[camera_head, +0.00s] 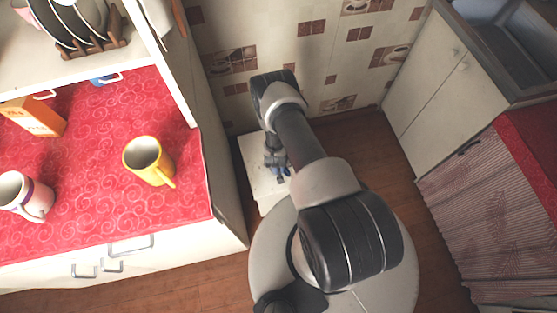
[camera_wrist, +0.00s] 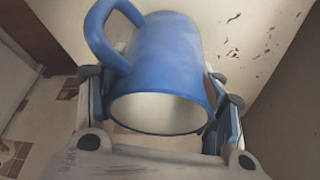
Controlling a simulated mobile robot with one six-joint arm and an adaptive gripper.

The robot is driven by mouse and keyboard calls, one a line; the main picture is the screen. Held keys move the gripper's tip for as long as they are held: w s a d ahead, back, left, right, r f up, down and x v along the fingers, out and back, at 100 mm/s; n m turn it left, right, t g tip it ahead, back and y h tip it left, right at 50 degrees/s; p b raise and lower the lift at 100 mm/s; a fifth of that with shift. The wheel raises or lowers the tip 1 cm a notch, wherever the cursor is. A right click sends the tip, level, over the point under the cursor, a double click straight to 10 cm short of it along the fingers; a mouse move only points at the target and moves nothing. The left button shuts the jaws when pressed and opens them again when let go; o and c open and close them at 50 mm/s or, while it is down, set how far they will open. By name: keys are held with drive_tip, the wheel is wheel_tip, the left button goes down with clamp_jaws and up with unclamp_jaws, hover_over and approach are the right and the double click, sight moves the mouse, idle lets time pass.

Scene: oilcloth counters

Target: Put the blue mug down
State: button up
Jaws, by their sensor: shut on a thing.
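The blue mug (camera_wrist: 160,60) fills the middle of the wrist view. Its open mouth faces the wrist and its handle is at the upper left. My gripper (camera_wrist: 158,105) has a finger on each side of the mug and is shut on it. In the head view my gripper (camera_head: 279,172) is small, low beyond my arm, over a small white stand (camera_head: 255,158). Only bits of blue show there. I cannot tell whether the mug touches the stand; its worn, speckled white top (camera_wrist: 245,40) appears behind the mug.
A red-covered counter (camera_head: 90,170) at the left holds a yellow mug (camera_head: 148,160), a white mug (camera_head: 24,196), an orange box (camera_head: 35,117) and a partly hidden blue item (camera_head: 105,79). A tiled wall (camera_head: 310,60) is behind the stand. White cupboards (camera_head: 425,85) stand at the right.

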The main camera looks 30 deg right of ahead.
drive_tip(key=o, duration=1.3)
drive_tip(key=shift+c, duration=0.2)
